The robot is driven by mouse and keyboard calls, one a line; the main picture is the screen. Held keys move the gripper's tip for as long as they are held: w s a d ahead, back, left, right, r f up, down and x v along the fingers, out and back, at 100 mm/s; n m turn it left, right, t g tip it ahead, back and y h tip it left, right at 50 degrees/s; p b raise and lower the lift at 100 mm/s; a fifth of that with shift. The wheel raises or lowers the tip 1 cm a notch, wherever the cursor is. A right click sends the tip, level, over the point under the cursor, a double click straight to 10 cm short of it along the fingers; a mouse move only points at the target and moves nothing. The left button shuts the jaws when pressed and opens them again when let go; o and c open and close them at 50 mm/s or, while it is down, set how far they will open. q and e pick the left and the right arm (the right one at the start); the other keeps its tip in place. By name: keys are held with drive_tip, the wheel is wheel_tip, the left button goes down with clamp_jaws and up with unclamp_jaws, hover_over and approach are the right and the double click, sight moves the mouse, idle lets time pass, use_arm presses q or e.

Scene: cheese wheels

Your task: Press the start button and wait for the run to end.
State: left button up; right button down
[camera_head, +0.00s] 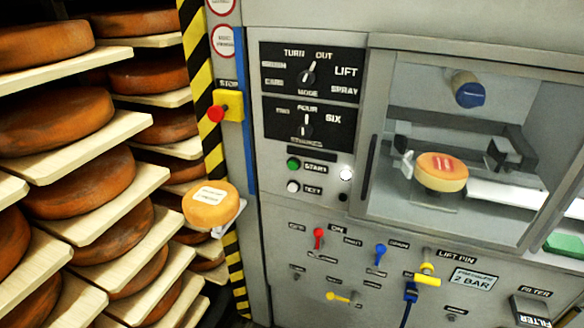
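The green start button (293,164) is on the machine's front panel, left of its START label. Nothing covers it. A white button (293,187) marked TEST, as far as I can read it, sits just below. A bright white lamp (346,173) shows to the right. Behind the machine's window, an orange cheese wheel (442,172) with a red label sits between two grey clamps, under a blue-tipped nozzle (468,91). Whether the wheel is turning cannot be told from one frame. Neither of my grippers is in view.
Another labelled cheese wheel (210,203) rests on a small pale support beside the machine. Shelves of cheese wheels (63,127) fill the left. A red stop button (217,113) projects on a yellow box. Knobs (307,77), levers (318,238) and a yellow lift pin (427,269) project from the panel.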

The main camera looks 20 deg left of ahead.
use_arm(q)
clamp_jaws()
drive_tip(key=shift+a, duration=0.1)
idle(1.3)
